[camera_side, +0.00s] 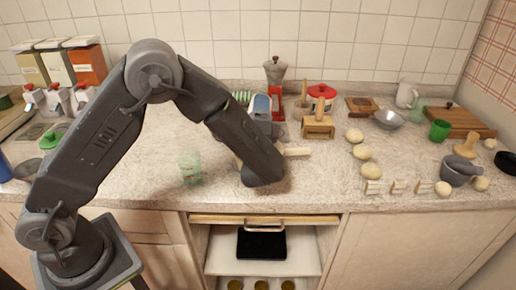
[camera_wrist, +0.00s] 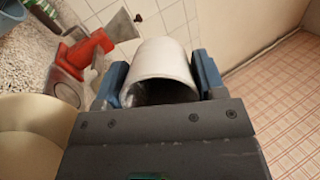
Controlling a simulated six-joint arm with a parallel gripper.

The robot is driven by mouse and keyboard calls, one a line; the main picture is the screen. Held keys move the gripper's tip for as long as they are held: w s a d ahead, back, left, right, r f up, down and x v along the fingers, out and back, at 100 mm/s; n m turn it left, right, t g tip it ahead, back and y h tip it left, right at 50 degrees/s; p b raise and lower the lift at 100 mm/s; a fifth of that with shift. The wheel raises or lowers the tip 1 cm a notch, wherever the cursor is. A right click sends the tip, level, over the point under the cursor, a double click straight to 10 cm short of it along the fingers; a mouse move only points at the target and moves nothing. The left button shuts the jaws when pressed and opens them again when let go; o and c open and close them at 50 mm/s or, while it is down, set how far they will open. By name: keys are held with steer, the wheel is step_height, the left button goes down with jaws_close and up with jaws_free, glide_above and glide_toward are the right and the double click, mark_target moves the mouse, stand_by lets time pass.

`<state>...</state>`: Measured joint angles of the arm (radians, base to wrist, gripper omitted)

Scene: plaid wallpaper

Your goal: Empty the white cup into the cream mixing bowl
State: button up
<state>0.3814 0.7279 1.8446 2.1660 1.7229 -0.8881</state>
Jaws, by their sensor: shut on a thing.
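My gripper (camera_wrist: 160,78) is shut on the white cup (camera_wrist: 163,62), with one blue finger on each side of it. The cup's dark mouth shows at its lower edge in the wrist view, and I cannot make out what is inside. The cream mixing bowl (camera_wrist: 28,140) shows in part at the lower left of the wrist view, beside my gripper and apart from the cup.
A wooden box (camera_side: 318,127) and several pale dough balls (camera_side: 362,152) lie to the right. A clear green glass (camera_side: 190,167) stands at the left.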

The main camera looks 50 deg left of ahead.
steer(key=shift+s+r+t+y, duration=0.1)
steer(key=shift+r+t+y, duration=0.2)
steer(key=shift+r, duration=0.05)
steer(key=shift+d+r, duration=0.15)
steer(key=shift+r, duration=0.1)
steer(key=shift+s+r, duration=0.1)
steer(key=shift+r+n+t+y, duration=0.2)
steer(key=shift+n+t+y, duration=0.1)
steer(key=shift+y, duration=0.3)
